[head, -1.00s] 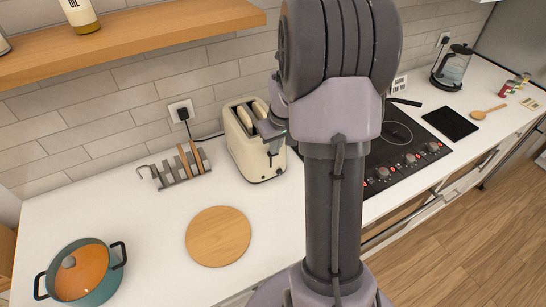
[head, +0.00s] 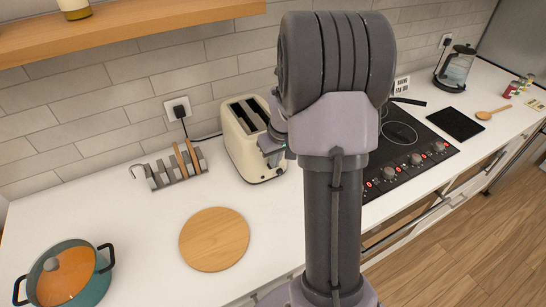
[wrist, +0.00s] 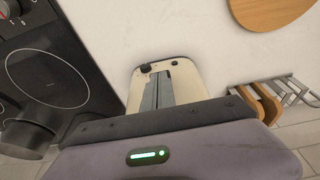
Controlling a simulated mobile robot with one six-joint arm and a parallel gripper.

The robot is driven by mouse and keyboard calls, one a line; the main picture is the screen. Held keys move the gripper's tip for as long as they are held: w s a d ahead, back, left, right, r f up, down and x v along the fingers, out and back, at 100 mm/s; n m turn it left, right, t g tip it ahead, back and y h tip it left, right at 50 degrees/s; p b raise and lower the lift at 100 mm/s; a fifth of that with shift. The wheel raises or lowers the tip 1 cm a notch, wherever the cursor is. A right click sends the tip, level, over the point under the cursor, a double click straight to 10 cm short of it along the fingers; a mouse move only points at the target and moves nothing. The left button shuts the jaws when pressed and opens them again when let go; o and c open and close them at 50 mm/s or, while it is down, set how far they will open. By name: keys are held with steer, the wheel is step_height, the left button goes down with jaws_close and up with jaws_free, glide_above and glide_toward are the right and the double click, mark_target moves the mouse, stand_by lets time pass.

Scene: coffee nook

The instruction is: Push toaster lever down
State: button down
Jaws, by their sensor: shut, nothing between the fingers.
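The cream toaster (head: 240,150) stands on the white counter against the tiled wall. Its two top slots look dark, with no bread showing above them. My gripper (head: 274,158) is at the toaster's right end, low against it, partly hidden by my arm. In the wrist view the shut fingers (wrist: 158,88) reach over the toaster's cream end (wrist: 190,82), with nothing between them. A small dark knob (wrist: 145,68) shows near the fingertips. The lever itself cannot be made out; my gripper covers that area.
A grey rack (head: 160,178) with brown slices stands left of the toaster. A round wooden board (head: 214,240) and a teal pot (head: 90,290) are in front and left. The black hob (head: 400,150) lies to the right. Bare counter lies before the toaster.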

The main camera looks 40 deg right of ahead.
steer(key=s, duration=0.2)
steer(key=s+r, duration=0.1)
steer(key=shift+a, duration=0.35)
steer(key=shift+w, duration=0.1)
steer(key=p+v, duration=0.5)
steer(key=v, duration=1.2)
steer(key=shift+r, duration=0.15)
